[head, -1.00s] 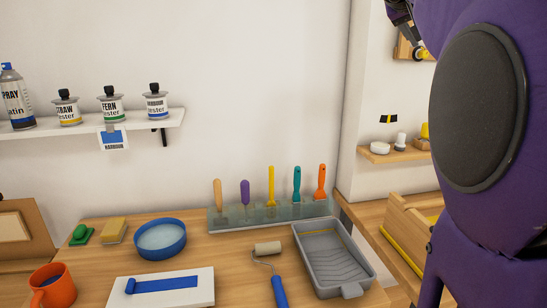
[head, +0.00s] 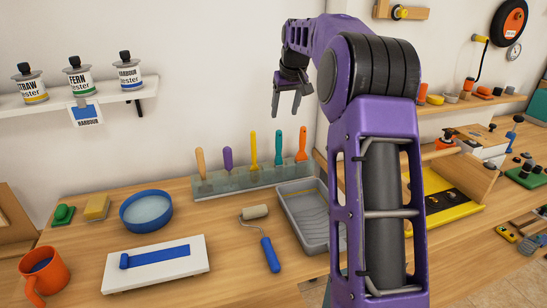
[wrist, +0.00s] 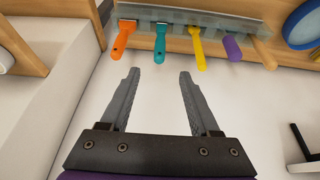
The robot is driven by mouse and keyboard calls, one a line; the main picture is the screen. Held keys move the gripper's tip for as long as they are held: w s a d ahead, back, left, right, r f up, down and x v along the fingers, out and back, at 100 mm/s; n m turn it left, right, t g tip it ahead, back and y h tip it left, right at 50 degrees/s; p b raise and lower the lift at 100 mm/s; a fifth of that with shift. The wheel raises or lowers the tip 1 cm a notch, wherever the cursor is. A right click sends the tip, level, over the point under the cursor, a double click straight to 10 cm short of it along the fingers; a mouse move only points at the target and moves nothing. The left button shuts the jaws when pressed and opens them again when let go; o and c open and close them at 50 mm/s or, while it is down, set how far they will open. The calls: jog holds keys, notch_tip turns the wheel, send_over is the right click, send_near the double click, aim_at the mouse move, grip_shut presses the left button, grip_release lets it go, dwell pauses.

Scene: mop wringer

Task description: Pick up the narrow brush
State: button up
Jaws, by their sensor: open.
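Several handled tools stand upright in a translucent rack (head: 238,182) at the back of the bench. Their handles are wooden (head: 201,163), purple (head: 228,160), yellow (head: 253,150), teal (head: 278,147) and orange (head: 302,144). Their lower ends are mostly hidden in the rack, so I cannot tell which is the narrow brush. My gripper (head: 286,106) is open and empty, above the right part of the rack and clear of the handles. In the wrist view the rack (wrist: 180,18) runs along the top, with the handles pointing toward my open fingers (wrist: 159,76).
A grey paint tray (head: 298,213) and a roller (head: 262,235) lie in front of the rack. A blue-rimmed dish (head: 147,211), white board (head: 155,264) and orange mug (head: 43,271) are to the left. A shelf (head: 75,109) of testers hangs on the wall.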

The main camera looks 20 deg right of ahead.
aim_at(279, 136)
jog(key=x, duration=1.1)
jog(key=shift+w+a+f, duration=0.15)
jog(key=shift+w+f, duration=0.05)
jog(key=shift+f, duration=0.1)
jog(key=shift+x, duration=2.9)
grip_shut()
